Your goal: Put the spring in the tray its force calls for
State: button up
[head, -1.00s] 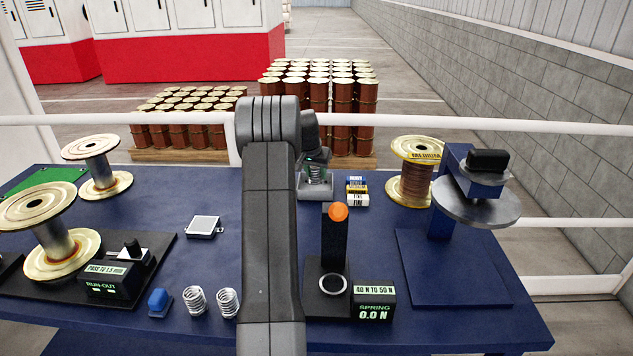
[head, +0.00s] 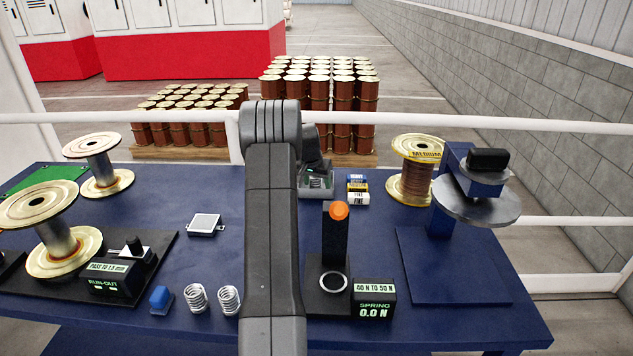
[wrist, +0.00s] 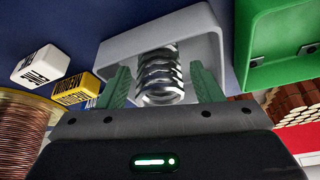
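A silver coil spring (wrist: 161,75) is in the grey tray (wrist: 112,52) in the wrist view. My gripper (wrist: 165,88) has its green fingers on either side of the spring, with a narrow gap showing at each side, so it looks open.
Two more springs (head: 195,298) stand at the front, beside a blue block (head: 160,300). Labelled blocks (head: 357,190) stand right of the grey tray, near a copper spool (head: 411,180). The run-out gauge (head: 110,280) is at left. Table between tester and back is clear.

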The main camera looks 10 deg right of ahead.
jog(key=shift+r, duration=0.1)
jog(key=shift+r, duration=0.25)
jog(key=b+v, duration=0.1)
jog(key=v, duration=1)
jog(key=shift+r, duration=0.3)
jog(key=shift+s, duration=0.1)
jog(key=p+x, duration=0.1)
jog(key=x, duration=1.1)
jog(key=shift+a, duration=0.1)
jog(key=shift+r, duration=1.65)
